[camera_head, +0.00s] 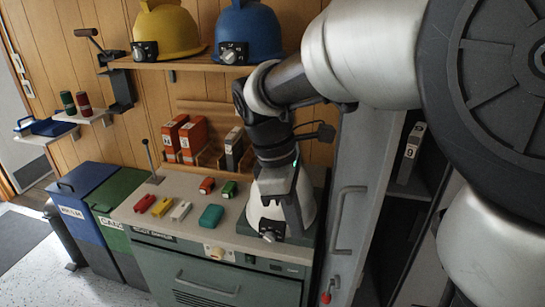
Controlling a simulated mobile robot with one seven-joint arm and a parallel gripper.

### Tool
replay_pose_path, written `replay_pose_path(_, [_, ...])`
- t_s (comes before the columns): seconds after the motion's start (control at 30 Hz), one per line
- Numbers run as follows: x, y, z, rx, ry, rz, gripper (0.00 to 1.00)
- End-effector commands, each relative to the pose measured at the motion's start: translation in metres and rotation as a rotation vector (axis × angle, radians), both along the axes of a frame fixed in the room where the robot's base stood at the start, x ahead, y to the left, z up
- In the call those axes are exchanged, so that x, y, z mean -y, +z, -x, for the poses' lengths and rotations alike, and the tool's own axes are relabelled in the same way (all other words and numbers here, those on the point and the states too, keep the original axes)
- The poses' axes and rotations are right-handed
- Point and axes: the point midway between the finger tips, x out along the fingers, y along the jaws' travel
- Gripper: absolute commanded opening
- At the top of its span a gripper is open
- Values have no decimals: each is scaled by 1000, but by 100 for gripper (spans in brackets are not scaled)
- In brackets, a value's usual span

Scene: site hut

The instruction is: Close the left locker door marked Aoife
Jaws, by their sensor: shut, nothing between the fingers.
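A tall grey locker door (361,170) stands open at the right of the workbench, its long vertical handle (345,220) facing me. To its right the dark locker inside (397,218) shows. No name can be read on the door, and its top and the locker's right part are hidden behind my arm. My gripper (284,208) points down in front of the white helmet on the bench's right end, left of the door and apart from the handle. It is shut and holds nothing.
A white helmet (262,212) with a lamp stands on the workbench (180,228), close to my gripper. Several small coloured blocks lie to its left. A red tag (327,297) hangs low by the door. Yellow (168,30) and blue (250,35) helmets sit on the shelf above.

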Motion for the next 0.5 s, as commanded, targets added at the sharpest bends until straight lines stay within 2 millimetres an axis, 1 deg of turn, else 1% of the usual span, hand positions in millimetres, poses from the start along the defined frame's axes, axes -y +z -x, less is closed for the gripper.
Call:
replay_pose_path(0.03, [3,-13,2,-4,0,2,0])
replay_pose_path(0.17, [9,-38,4,-4,-1,2,0])
replay_pose_path(0.2, [18,-33,5,1,-4,0,0])
replay_pose_path(0.3, [31,-31,9,1,-4,-1,0])
replay_pose_path(0.4, [40,-31,11,1,-2,-1,0])
replay_pose_path(0.5, [45,-31,13,1,-2,-1,0])
